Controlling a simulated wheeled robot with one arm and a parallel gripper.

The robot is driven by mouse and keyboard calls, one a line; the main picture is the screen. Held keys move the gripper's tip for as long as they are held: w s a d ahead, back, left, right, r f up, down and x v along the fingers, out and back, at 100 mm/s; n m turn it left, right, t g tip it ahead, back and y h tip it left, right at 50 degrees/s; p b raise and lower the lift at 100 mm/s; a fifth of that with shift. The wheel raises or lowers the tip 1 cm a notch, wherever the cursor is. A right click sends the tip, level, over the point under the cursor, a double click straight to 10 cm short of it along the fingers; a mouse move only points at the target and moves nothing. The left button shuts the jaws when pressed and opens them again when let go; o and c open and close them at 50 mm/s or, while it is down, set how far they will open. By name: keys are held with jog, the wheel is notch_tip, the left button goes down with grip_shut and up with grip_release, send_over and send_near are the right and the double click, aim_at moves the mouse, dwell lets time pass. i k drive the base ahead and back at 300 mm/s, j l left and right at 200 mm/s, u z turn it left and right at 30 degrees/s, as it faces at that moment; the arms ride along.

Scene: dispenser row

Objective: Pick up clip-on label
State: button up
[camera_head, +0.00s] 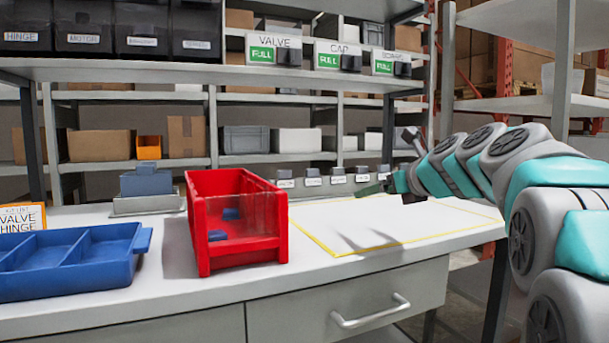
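My gripper (392,183) is at the end of my arm, above the back right part of the white table, and points left. It is small and seen side-on, so I cannot tell whether it is open or shut. A small dark green flat piece (369,189) shows right at its tip; I cannot tell whether it is a label or whether it is held. Green FULL labels sit on the upper shelf edge under the VALVE (262,56), CAP (328,61) and third (384,67) signs. Small grey holders with white labels (312,181) stand in a row at the table's back.
A red bin (240,249) with blue parts inside stands mid-table. A blue divided tray (75,262) and a VALVE HINGE card (22,217) are at the left. A yellow-outlined area (400,222) on the right of the table is clear. Shelves with boxes stand behind.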

aim_at(310, 181)
jog(key=i+j, duration=0.3)
jog(key=i, duration=0.2)
jog(key=i+j, duration=0.3)
jog(key=i, duration=0.15)
